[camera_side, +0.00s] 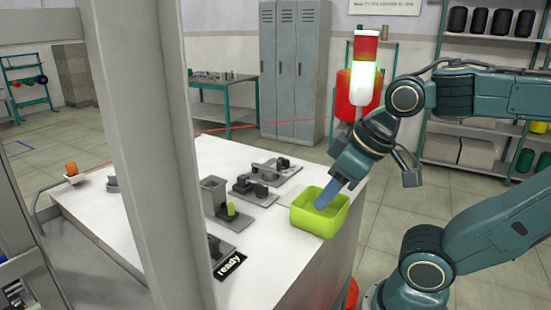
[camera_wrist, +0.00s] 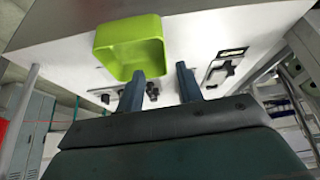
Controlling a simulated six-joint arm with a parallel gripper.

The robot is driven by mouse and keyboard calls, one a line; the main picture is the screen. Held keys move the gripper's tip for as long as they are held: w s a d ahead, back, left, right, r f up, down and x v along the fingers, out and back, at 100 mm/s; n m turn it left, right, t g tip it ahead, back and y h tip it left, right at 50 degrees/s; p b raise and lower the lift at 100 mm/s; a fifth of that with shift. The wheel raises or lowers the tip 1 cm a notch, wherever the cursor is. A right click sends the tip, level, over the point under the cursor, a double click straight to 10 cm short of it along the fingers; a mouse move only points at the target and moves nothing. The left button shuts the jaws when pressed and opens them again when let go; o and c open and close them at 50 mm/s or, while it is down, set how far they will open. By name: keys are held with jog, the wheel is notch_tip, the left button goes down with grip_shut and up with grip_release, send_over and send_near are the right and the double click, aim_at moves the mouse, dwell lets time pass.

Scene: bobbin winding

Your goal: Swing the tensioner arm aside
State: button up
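My gripper (camera_side: 329,194) points down over the lime-green bin (camera_side: 330,221) at the right corner of the white table. In the wrist view my gripper (camera_wrist: 160,69) shows two dark blue fingers held apart with nothing between them. The bin (camera_wrist: 118,38) lies beyond the left finger there. Grey and black fixtures stand on the table: one low bracket (camera_side: 266,170) at the back, one plate (camera_side: 254,191) in front of it, and a taller block (camera_side: 213,192). I cannot tell which of them carries the tensioner arm. My gripper is apart from all of them.
A grey post crosses the side view and hides part of the table. An orange spool (camera_side: 71,169) sits at the far left. A thin red line (camera_side: 245,127) runs behind the table fixtures.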

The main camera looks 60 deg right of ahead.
jog(key=shift+c, duration=0.8)
jog(key=w+d+r+n+g, duration=0.1)
jog(key=w+d+n+g, duration=0.1)
jog(key=w+d, duration=0.2)
jog(key=w+d+r+n+g, duration=0.1)
jog(key=w+d+r+n, duration=0.1)
jog(key=w+d, duration=0.3)
jog(key=w+d+r+n+g, duration=0.1)
jog(key=w+d+n+g, duration=0.1)
jog(key=w+d, duration=0.3)
jog(key=shift+w+r+g, duration=0.15)
jog(key=shift+w, duration=0.8)
jog(key=shift+w+r+g, duration=0.15)
jog(key=shift+w, duration=0.75)
jog(key=shift+f, duration=0.2)
